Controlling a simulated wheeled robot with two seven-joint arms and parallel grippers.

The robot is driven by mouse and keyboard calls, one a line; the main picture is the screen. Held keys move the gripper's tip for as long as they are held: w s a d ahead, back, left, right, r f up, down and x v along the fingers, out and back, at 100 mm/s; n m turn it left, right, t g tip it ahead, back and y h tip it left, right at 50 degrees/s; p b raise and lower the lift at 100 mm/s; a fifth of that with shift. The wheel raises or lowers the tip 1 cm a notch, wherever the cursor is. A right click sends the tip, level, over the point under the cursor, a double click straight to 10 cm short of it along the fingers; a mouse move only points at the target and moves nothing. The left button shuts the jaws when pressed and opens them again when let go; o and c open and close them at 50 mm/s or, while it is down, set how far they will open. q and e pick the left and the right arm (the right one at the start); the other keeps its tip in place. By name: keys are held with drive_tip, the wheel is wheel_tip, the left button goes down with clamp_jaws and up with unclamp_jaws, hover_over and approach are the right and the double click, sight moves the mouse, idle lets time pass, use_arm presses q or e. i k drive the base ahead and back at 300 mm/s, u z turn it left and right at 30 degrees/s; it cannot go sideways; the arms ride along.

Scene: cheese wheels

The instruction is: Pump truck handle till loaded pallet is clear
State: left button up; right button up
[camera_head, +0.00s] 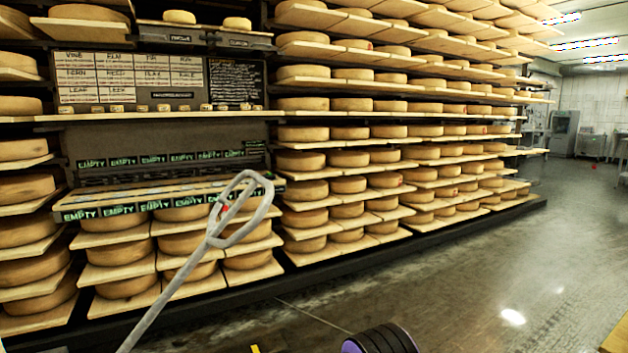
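The truck handle (212,238) is a grey bar with a closed loop at its top. It rises at a slant from the bottom left to the middle of the head view, and no gripper shows on it. Small red and green parts show at the loop. The truck's body and forks are out of the picture. No loaded pallet can be made out. Neither my left nor my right gripper is in view.
Tall racks of cheese wheels on boards (350,185) fill the left and back. Label boards (130,75) hang on the left rack. A wet grey floor (470,270) lies open at right. A yellowish wooden edge (616,338) shows at bottom right.

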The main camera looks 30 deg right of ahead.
sight(213, 232)
drive_tip(key=z, duration=0.5)
drive_tip(key=i, duration=1.45)
drive_tip(key=u, duration=0.5)
